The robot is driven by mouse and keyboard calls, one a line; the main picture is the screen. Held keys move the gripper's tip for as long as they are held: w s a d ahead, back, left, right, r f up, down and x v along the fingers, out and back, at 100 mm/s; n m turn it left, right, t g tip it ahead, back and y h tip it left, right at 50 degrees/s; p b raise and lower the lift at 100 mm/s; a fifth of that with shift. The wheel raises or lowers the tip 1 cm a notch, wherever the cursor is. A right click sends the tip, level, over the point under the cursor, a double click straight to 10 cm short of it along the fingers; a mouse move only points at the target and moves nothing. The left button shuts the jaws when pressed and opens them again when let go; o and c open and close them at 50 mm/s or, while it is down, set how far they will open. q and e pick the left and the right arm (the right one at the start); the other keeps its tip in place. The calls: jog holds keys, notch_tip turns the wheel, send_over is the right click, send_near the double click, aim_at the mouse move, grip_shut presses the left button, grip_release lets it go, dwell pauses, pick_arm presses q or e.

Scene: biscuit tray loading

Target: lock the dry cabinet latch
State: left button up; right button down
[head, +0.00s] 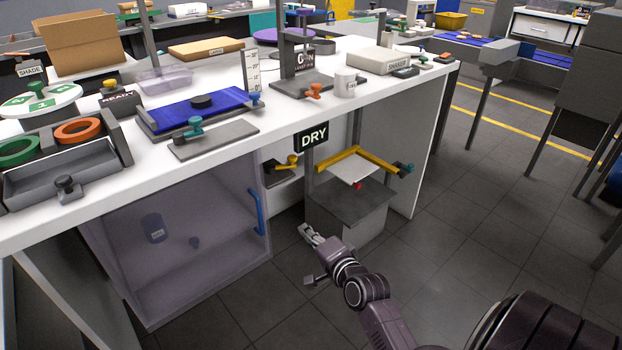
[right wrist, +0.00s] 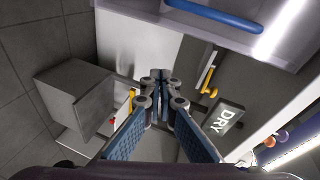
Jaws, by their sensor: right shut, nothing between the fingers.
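The dry cabinet (head: 190,205) is a see-through box under the white bench, its front panel closed or nearly so, with an upright blue handle (head: 257,211). The black DRY sign (head: 314,136) hangs at the bench edge to its right. Below it a yellow lever (head: 286,162) on a dark base looks like the latch. My right gripper (head: 306,231) is shut and empty, low in front of the bench, below the lever and right of the handle. In the right wrist view the shut fingers (right wrist: 161,76) are left of the yellow lever (right wrist: 211,90), apart from it. My left gripper is not seen.
A grey box-like stand (head: 348,215) with a white plate and yellow rails (head: 357,154) stands right of the gripper. The bench top (head: 330,115) overhangs above. A bench side panel (head: 398,155) closes the right. The floor in front is clear.

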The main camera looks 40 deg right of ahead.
jog(key=d+r+m+t+h+b, duration=0.1)
jog(key=d+r+m+t+b, duration=0.2)
jog(key=r, duration=0.8)
jog(key=b, duration=0.1)
send_near(295, 160)
jog(key=w, duration=0.4)
jog(key=w+d, duration=0.1)
jog(key=w, duration=0.1)
jog(key=shift+w+d+r+b, duration=0.1)
jog(key=shift+w+b, duration=0.2)
jog(key=shift+w, duration=0.15)
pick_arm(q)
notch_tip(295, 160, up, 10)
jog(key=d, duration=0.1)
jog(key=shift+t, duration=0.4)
